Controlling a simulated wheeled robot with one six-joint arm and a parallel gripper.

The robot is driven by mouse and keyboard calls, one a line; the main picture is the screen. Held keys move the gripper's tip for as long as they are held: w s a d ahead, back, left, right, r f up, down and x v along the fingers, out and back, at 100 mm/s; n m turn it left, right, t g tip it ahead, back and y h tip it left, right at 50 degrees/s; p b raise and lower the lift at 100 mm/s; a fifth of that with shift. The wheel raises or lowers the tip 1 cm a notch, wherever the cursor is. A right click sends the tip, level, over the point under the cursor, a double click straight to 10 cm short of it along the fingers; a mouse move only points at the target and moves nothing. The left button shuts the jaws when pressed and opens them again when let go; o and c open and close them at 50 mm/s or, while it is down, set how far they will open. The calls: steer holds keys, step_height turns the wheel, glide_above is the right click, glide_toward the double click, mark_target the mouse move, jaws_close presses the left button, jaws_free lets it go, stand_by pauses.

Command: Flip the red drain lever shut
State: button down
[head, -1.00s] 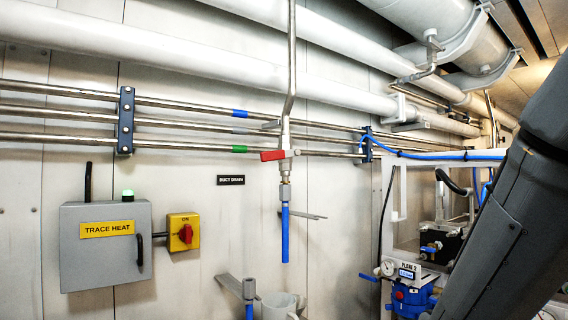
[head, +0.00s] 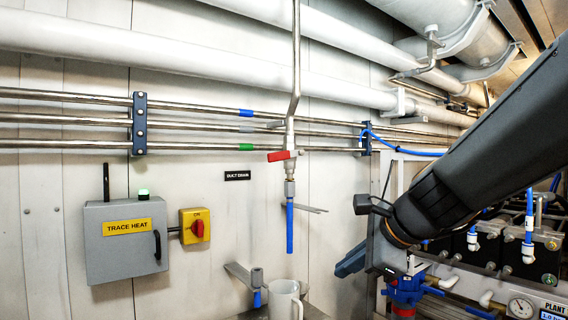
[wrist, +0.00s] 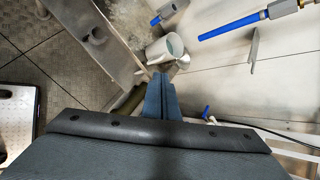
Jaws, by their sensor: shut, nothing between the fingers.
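The red drain lever (head: 279,156) sits on a thin vertical metal drain pipe in the middle of the head view. It lies sideways, pointing left across the pipe. A blue tube (head: 290,228) hangs below the valve and also shows in the wrist view (wrist: 228,27). The lever itself is not in the wrist view. My gripper (head: 350,262) is right of and below the lever, well apart from it. In the wrist view its blue fingers (wrist: 159,82) are together with nothing between them.
A white jug (head: 284,298) stands below the blue tube, beside a metal bracket (head: 243,276). A trace heat box (head: 126,240) and a red and yellow switch (head: 195,230) are on the wall at left. A thin metal bracket (head: 310,208) juts out right of the tube.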

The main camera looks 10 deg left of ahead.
mark_target(282, 158)
steer(key=w+a+r+m+t+y+p, duration=0.15)
steer(key=a+r+m, duration=0.25)
steer(key=r, duration=0.6)
steer(key=a+r+m+t+y, duration=0.15)
steer(key=a+r+m, duration=0.25)
steer(key=r, duration=0.5)
steer(key=x, duration=1)
steer(key=shift+y, duration=0.3)
steer(key=shift+s+a+r+p, duration=0.1)
steer(key=shift+s+r+p, duration=0.05)
steer(key=shift+r+p, duration=0.8)
steer(key=shift+s+r+p, duration=0.1)
steer(key=shift+r+p, duration=0.55)
steer(key=shift+r, duration=0.55)
steer(key=shift+s+a+r+m+p, duration=0.15)
steer(key=shift+r+m+p, duration=0.15)
steer(key=shift+r+p, duration=0.5)
